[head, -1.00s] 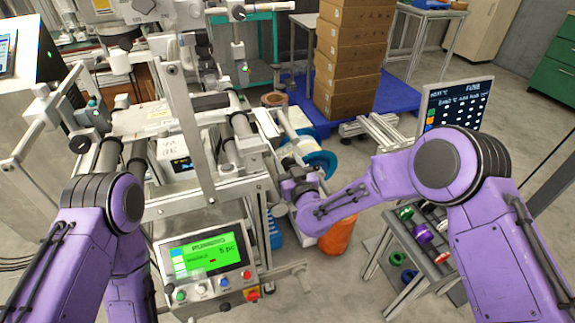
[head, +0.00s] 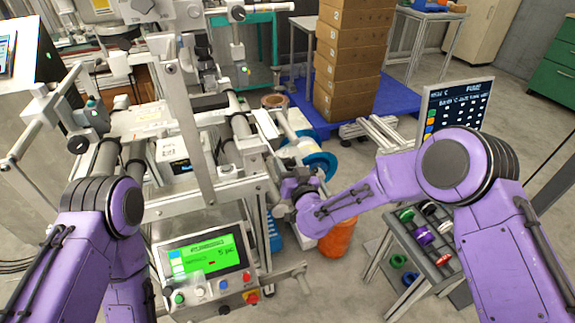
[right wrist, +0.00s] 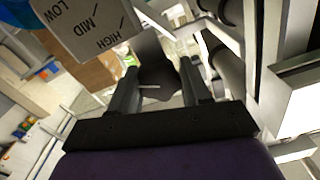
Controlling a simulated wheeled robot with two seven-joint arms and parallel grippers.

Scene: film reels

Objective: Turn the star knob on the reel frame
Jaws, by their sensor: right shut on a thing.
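The star knob (right wrist: 158,78) is dark grey and lobed in the right wrist view. It sits between the two fingers of my right gripper (right wrist: 160,92), which is shut on it. A pale plate marked LOW, MID and HIGH (right wrist: 88,28) is beside the knob. In the head view my right gripper (head: 284,166) reaches the right side of the reel frame (head: 262,160); the knob itself is hidden there. My left arm comes in at the left, but its gripper is out of view.
A control panel with a green screen (head: 203,257) is at the front of the machine. An orange bin (head: 338,238) stands below my right forearm. A rack of coloured reels (head: 425,240) is at the right. Stacked boxes (head: 352,60) stand on a blue pallet behind.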

